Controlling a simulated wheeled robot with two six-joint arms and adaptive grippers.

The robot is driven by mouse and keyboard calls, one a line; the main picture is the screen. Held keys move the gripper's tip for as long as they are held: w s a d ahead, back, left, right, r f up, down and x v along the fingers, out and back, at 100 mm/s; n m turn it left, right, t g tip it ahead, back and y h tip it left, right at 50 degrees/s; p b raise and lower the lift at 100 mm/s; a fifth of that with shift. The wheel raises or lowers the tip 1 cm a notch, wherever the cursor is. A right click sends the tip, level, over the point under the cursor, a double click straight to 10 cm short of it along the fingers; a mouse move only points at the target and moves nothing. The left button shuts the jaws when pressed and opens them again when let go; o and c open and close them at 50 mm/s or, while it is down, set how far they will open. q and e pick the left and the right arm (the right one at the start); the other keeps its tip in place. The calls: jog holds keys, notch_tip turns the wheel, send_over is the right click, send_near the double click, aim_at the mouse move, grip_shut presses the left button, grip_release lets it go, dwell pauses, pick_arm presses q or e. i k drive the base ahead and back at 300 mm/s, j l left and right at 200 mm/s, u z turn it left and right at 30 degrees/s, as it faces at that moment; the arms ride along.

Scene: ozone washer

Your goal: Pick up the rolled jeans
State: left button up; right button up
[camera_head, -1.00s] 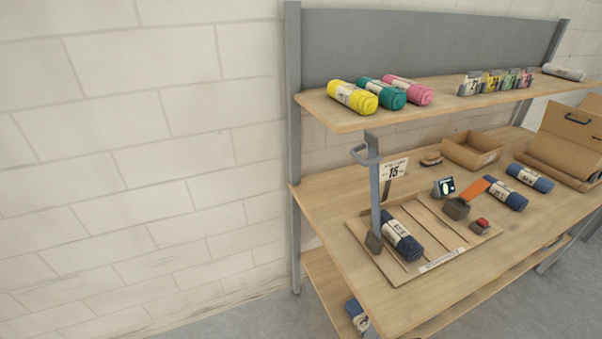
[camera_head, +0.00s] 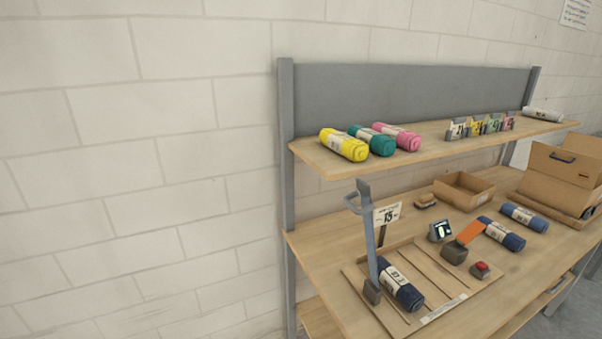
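Several dark blue rolls with white labels, which look like rolled jeans, are in the head view. One rolled jeans (camera_head: 402,288) lies in the slatted wooden tray (camera_head: 459,298) on the workbench, beside a grey upright post. A second blue roll (camera_head: 501,234) and a third blue roll (camera_head: 524,217) lie on the bench to the right of the tray. Neither of my grippers shows in the view.
The wooden workbench (camera_head: 325,243) has an upper shelf (camera_head: 320,158) with yellow (camera_head: 343,145), teal and pink rolls. The grey post (camera_head: 369,245) rises by the tray. An open cardboard box (camera_head: 462,191) and a larger carton (camera_head: 560,170) stand behind.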

aim_at(504, 236)
jog(key=z, duration=1.45)
jog(key=u, duration=0.35)
jog(key=i+l+u, duration=0.2)
jog(key=l+u, duration=0.25)
jog(key=i+l+u, duration=0.15)
jog(key=u, duration=0.35)
jog(key=l+u, duration=0.45)
jog(key=l, duration=0.1)
